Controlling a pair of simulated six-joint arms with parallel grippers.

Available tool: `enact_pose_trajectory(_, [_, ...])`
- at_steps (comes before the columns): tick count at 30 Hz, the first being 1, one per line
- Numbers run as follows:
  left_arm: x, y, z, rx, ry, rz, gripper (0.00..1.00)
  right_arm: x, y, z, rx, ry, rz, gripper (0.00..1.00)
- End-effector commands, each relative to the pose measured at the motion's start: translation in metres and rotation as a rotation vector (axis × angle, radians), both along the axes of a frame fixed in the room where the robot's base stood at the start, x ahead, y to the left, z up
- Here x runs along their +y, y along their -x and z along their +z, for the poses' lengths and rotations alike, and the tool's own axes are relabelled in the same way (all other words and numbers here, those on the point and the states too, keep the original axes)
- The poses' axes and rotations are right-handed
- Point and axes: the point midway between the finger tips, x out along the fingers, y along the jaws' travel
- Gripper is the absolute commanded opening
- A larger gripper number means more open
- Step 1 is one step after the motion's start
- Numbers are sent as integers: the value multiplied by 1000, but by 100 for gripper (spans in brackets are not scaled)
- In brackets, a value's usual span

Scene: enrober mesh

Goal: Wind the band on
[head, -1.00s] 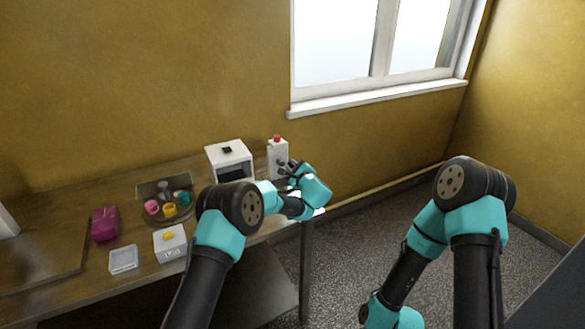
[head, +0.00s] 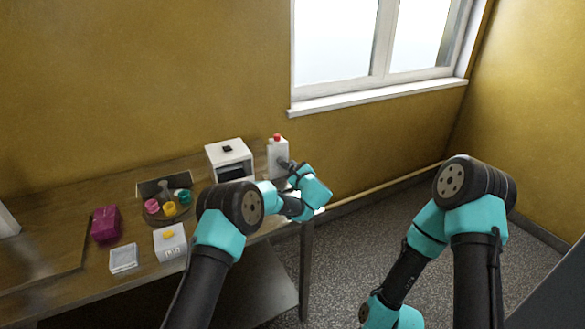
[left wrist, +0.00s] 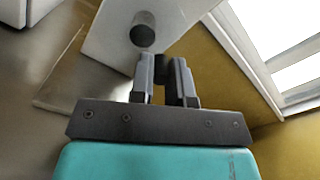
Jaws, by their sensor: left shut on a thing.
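A tall white box (head: 277,150) with a red button (head: 277,136) on top stands at the table's right end. The left wrist view shows its pale face (left wrist: 105,35) with a dark round hub (left wrist: 143,30). My left gripper (head: 284,164) is at the front of this box. In the left wrist view, its fingers (left wrist: 165,70) are shut on a small dark handle (left wrist: 162,66) beside the hub. The handle's link to the hub is not clear. No band can be made out. My right arm hangs at the right, and its gripper is out of frame.
A white machine (head: 229,150) with a dark opening stands left of the tall box. Farther left are a round tray (head: 150,216) with coloured pots, a white box with a yellow top (head: 170,243), a clear dish (head: 123,258) and a magenta block (head: 105,224).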

Motion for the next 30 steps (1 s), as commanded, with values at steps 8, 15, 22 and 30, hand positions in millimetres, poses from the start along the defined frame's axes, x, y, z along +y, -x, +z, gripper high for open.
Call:
enact_pose_trajectory(8, [0, 0, 0, 0, 1, 0, 25, 0, 0, 0, 0, 0, 0, 43])
enact_pose_trajectory(15, [0, 0, 0, -1, 2, 0, 42, 0, 0, 0, 0, 0, 0, 43])
enact_pose_trajectory(22, [-1, 1, 0, -1, 2, 0, 42, 0, 0, 0, 0, 0, 0, 43])
enact_pose_trajectory(30, [-10, 20, 1, 0, 1, -1, 42, 0, 0, 0, 0, 0, 0, 43])
